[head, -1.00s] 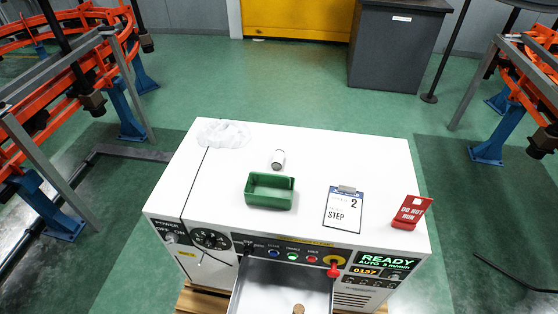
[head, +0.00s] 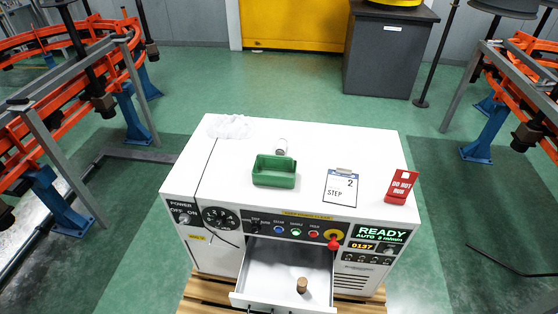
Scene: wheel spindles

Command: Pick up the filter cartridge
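Two small cylinders are in the head view, and I cannot tell for sure which is the filter cartridge. A small whitish cylinder (head: 281,145) is on the white machine top, just behind the green bin (head: 274,180), which hides its lower part. A small brown cylinder (head: 302,285) stands in the open drawer (head: 265,280) at the machine's front. Neither of my grippers is in view.
The white machine (head: 310,135) also bears crumpled clear plastic (head: 228,127), a clipboard (head: 340,188) and a red sign (head: 402,186). Orange conveyor frames stand left and right.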

